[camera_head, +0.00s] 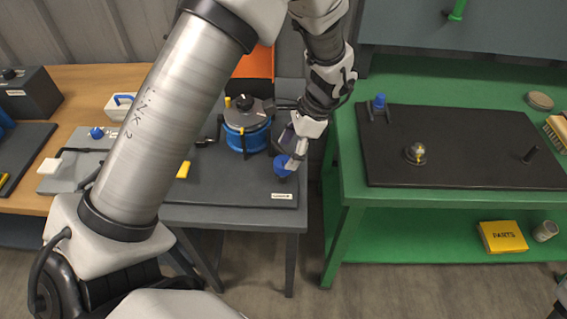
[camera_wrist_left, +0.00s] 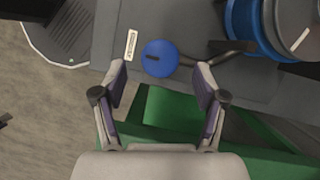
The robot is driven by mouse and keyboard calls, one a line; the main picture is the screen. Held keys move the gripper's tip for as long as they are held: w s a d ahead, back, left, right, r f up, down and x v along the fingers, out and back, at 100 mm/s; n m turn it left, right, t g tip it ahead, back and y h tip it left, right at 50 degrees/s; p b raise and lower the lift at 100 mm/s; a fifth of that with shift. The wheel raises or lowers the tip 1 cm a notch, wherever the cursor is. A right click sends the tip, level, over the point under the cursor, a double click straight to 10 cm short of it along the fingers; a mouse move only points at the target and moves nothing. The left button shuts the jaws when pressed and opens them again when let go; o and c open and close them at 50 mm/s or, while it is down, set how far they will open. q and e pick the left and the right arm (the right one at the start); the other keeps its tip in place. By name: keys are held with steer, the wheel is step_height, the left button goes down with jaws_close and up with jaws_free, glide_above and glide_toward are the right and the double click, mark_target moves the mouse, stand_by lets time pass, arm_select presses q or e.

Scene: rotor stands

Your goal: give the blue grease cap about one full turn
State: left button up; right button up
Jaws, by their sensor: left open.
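The blue grease cap (camera_head: 281,168) is a round blue disc at the front right of a dark grey base plate (camera_head: 232,184), beside the blue rotor housing (camera_head: 245,138). My left gripper (camera_head: 293,158) comes down over the cap from above. In the wrist view its open fingers (camera_wrist_left: 159,70) stand left and right of the cap, with gaps on both sides. I cannot tell whether the fingertips are down at the cap's height.
A thin bent rod (camera_wrist_left: 226,55) runs from near the cap toward the housing. A green bench (camera_head: 345,175) stands to the right, with a black mat (camera_head: 465,165) and a blue-topped piece (camera_head: 379,101).

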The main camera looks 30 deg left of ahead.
mark_target(283, 161)
arm_select(q)
steer(key=f+b, duration=0.2)
steer(key=b, duration=0.1)
steer(key=shift+a+f, duration=0.2)
steer(key=shift+f, duration=0.15)
steer(key=shift+s+a+f+p, duration=0.25)
steer(key=shift+s+f+p, duration=0.05)
steer(key=shift+s+p, duration=0.35)
steer(key=shift+a+f, duration=0.1)
steer(key=shift+f, duration=0.1)
steer(key=shift+w+f, duration=0.15)
steer(key=c, duration=1.1)
arm_select(e)
step_height(283, 161, down, 4)
steer(key=shift+r, duration=0.2)
arm_select(q)
steer(key=shift+c, duration=0.2)
steer(key=shift+m, duration=0.4)
